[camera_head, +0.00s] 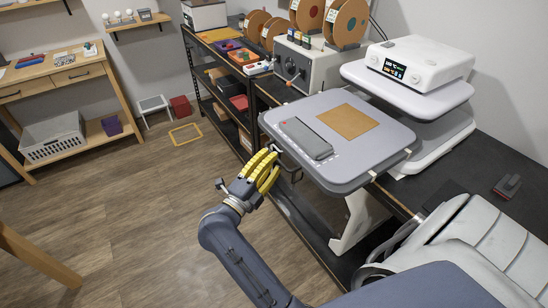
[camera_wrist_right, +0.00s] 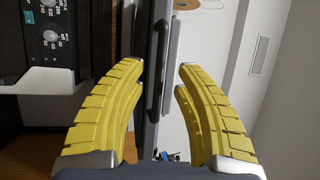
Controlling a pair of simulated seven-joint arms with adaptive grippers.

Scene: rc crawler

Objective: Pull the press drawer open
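The white heat press (camera_head: 420,62) with a lit display stands on the black bench. Its grey drawer plate (camera_head: 365,172) stands out in front of the upper part, toward my right gripper. A dark handle (camera_head: 292,170) is at the plate's near-left edge. My right gripper (camera_head: 268,168), with yellow fingers, is at this edge, beside the handle. In the right wrist view its fingers (camera_wrist_right: 162,68) are spread apart. The plate's edge and a grey bar (camera_wrist_right: 173,60) run between and beyond them; I cannot tell whether they touch. My left gripper is not in view.
A dark grey slab (camera_head: 306,138) and a tan square (camera_head: 344,121) lie on the plate. A grey control box (camera_head: 307,66) and spools (camera_head: 346,20) stand behind. A small dark block (camera_head: 507,186) lies on the bench at right. The wood floor (camera_head: 150,210) at left is mostly clear.

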